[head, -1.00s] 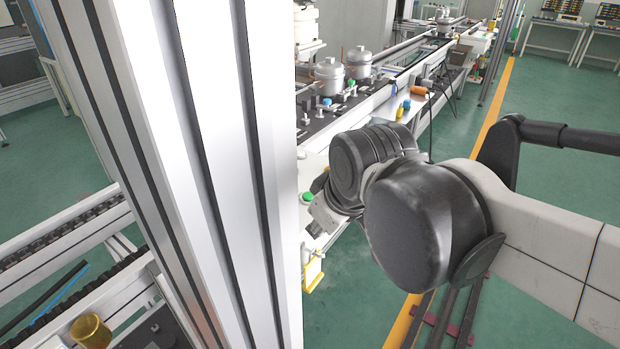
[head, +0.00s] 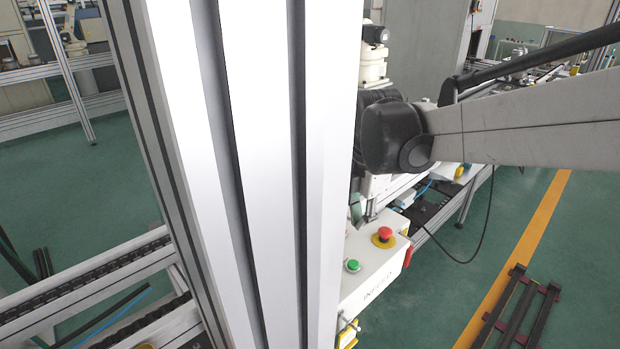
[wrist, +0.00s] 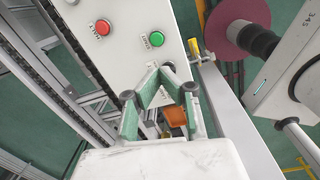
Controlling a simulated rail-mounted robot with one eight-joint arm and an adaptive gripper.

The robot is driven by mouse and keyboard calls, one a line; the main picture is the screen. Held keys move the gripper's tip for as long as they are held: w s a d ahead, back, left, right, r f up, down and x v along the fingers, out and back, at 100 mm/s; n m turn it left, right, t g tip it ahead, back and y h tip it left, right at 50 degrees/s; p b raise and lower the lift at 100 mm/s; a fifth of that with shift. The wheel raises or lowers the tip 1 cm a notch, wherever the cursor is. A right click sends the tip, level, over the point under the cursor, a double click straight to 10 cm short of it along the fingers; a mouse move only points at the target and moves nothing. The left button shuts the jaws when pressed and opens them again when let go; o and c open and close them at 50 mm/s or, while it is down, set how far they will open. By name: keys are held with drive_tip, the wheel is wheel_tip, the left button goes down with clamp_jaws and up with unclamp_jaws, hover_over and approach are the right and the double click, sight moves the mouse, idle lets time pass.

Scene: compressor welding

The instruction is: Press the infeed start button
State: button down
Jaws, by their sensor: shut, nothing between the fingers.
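The white control box (head: 372,268), lettered INFEED, stands just right of the column in the head view. On its top are a green button (head: 352,265) and a red mushroom button (head: 384,235) on a yellow base. In the wrist view a white panel (wrist: 130,55) carries a green button (wrist: 156,39) and a red button (wrist: 103,27); their small labels are hard to read. My gripper (wrist: 160,72) is shut and empty, its tips below the green button in the picture and apart from it. The column hides part of the box in the head view.
The large aluminium column (head: 255,180) blocks the middle of the head view. A conveyor (head: 95,290) lies at lower left. A black cable (head: 482,235) hangs right of the box. In the wrist view, a maroon disc (wrist: 228,28) and a white housing (wrist: 285,60) are at right.

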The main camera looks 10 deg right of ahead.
sight(353, 263)
drive_tip(key=shift+w+d+r+n+g+p, duration=0.15)
drive_tip(key=shift+w+n+p, duration=0.1)
drive_tip(key=shift+w+n, duration=0.3)
drive_tip(key=shift+w+d+r+n+g+p, duration=0.1)
drive_tip(key=shift+w+n+g+p, duration=0.2)
drive_tip(key=shift+n, duration=0.35)
wheel_tip(353, 263, down, 14)
idle(0.4)
drive_tip(key=shift+f+b, duration=1)
drive_tip(key=shift+b, duration=0.1)
drive_tip(key=shift+r, duration=0.15)
wheel_tip(353, 263, up, 14)
drive_tip(key=p, duration=0.2)
idle(0.5)
